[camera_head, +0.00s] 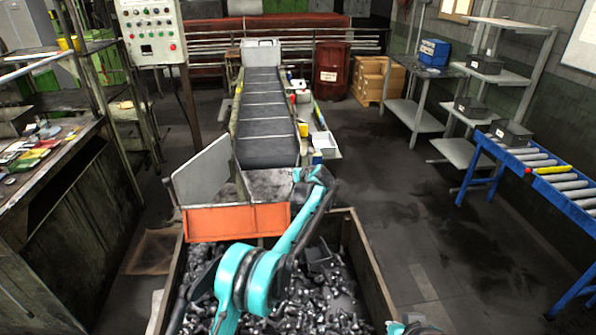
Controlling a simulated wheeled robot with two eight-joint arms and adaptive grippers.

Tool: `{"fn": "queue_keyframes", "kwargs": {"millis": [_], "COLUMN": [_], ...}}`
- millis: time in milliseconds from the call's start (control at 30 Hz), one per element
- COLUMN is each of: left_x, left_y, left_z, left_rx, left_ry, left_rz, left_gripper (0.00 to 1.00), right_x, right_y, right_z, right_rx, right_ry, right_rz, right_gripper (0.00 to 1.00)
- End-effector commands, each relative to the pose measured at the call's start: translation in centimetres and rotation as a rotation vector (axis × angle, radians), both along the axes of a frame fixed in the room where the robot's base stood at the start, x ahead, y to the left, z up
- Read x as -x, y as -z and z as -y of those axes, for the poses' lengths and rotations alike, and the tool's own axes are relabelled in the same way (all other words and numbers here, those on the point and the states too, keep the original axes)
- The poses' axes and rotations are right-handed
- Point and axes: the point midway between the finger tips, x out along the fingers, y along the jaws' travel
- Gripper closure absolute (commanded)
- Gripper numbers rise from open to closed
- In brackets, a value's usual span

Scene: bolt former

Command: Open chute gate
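The chute gate appears to be the orange panel (235,221) across the near end of the chute (265,187), below the conveyor. It stands upright above a bin (357,240) of dark bolts. My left arm reaches over the bin from the bottom of the view. Its gripper (312,178) is at the right side of the chute mouth, close to the gate's right end. The fingers are small and partly hidden by my arm, so I cannot tell whether they touch the gate. Only a teal piece of my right arm shows at the bottom edge; its gripper is out of view.
A grey plate (203,172) rises on the chute's left side. A control panel (155,32) stands at upper left, with a cluttered bench (50,165) below. A blue roller table (545,170) is at right. The floor between bin and roller table is clear.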

Motion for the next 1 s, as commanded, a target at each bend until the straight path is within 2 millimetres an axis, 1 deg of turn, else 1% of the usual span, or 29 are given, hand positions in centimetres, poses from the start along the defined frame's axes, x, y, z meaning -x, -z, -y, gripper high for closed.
{"fn": "queue_keyframes", "kwargs": {"millis": [33,233,733,767,800,833,1000], "left_x": [-0.4,-1.2,-1.5,-1.5,-1.5,-1.5,-1.4], "left_y": [-0.5,-0.3,0.0,0.0,0.0,0.0,0.0], "left_z": [-0.1,-0.3,-0.4,-0.4,-0.4,-0.4,-0.3], "left_rx": [0.003,0.014,0.016,0.016,0.016,0.017,0.018], "left_ry": [0.000,0.001,0.001,0.001,0.001,0.000,0.000], "left_rz": [-0.019,-0.078,-0.099,-0.099,-0.099,-0.098,-0.099], "left_gripper": [1.00,1.00,1.00,0.75,0.64,0.56,0.56], "right_x": [0.0,0.0,0.0,0.0,0.0,0.0,0.0], "right_y": [-0.8,-1.8,-2.0,-2.0,-2.0,-2.0,-2.0], "right_z": [0.0,0.0,0.0,0.0,0.0,0.0,0.0], "right_rx": [0.000,0.000,0.000,0.000,0.000,0.000,0.000], "right_ry": [0.000,0.000,0.000,0.000,0.000,0.000,0.000], "right_rz": [0.000,0.000,0.000,0.000,0.000,0.000,0.000], "right_gripper": [1.00,1.00,1.00,1.00,1.00,1.00,1.00]}}
